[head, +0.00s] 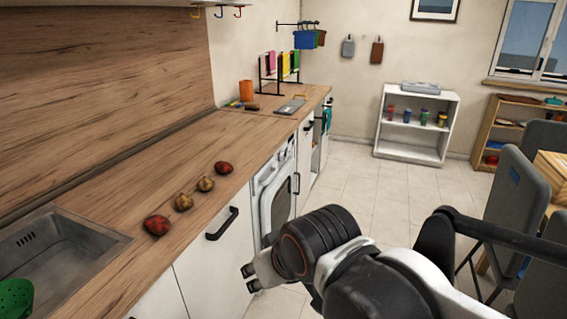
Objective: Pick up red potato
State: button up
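Two red potatoes lie on the wooden counter (110,235). One red potato (157,225) is near the sink's right corner, and another red potato (223,167) is farther back. Two yellow-brown, onion-like items, a nearer one (183,202) and a farther one (205,184), lie in a row between them. My gripper (249,279) is in front of the white cabinets, to the right of the counter's front edge and apart from the potatoes. Its two dark fingertips show a gap with nothing between them. My arm hides part of the gripper.
A metal sink (60,262) with a green colander (15,298) is at the left. A cabinet handle (222,224) juts out below the counter edge. An orange cup (246,91) and a rack stand at the far end. Grey chairs (515,205) are at right; open floor lies beyond my arm.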

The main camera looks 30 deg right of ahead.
aim_at(221, 168)
jog(key=z, duration=0.25)
jog(key=i+l, duration=0.25)
jog(key=i+l+u, duration=0.15)
jog(key=i+l, duration=0.4)
jog(key=l, duration=0.2)
jog(key=i+l+u, duration=0.1)
jog(key=i+l, duration=0.35)
jog(key=l, duration=0.3)
jog(key=i+l+u, duration=0.15)
jog(key=i+l, duration=0.35)
jog(key=l, duration=0.25)
